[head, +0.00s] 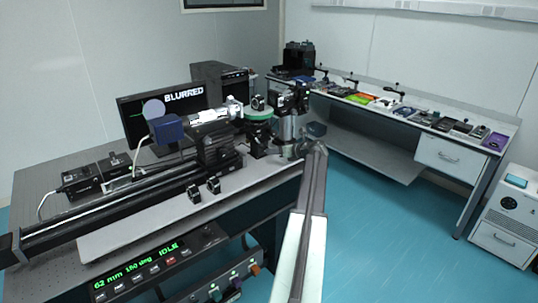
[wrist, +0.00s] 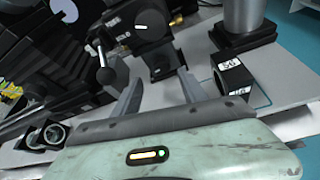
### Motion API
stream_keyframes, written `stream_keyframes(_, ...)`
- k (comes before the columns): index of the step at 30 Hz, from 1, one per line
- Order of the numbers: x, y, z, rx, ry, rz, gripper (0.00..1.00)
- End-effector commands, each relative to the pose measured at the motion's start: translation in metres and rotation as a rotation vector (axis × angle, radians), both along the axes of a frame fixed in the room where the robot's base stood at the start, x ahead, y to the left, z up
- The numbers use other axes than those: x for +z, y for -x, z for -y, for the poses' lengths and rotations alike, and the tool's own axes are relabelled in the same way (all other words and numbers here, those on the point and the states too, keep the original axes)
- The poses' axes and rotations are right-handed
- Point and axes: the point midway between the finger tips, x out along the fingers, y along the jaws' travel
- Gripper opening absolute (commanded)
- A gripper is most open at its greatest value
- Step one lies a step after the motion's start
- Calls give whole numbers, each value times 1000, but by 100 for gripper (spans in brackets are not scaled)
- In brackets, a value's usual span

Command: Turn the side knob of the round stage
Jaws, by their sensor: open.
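A dark stage body (wrist: 138,22) with white lettering stands at the top of the wrist view, probably the round stage. In the head view, a round part with a green rim (head: 258,114) sits near the end of the rail, and my arm reaches toward that area. The fingers are not clear there.
Small black mounts (head: 203,190) stand on the light plate. A monitor (head: 165,108) reads BLURRED. A side bench (head: 440,112) stands at the right.

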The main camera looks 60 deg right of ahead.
Motion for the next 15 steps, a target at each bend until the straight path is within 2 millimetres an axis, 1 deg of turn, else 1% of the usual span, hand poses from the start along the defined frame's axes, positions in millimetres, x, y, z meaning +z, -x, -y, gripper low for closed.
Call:
stream_keyframes(1, -8, -8, 5, 0, 0, 0, 50)
stream_keyframes(4, -15, -25, 10, -3, -1, 1, 50)
stream_keyframes(7, -20, -37, 14, -5, 0, 0, 50)
stream_keyframes(10, -21, -42, 15, -6, 0, 1, 50)
stream_keyframes(15, -19, -42, 14, -6, 0, 1, 50)
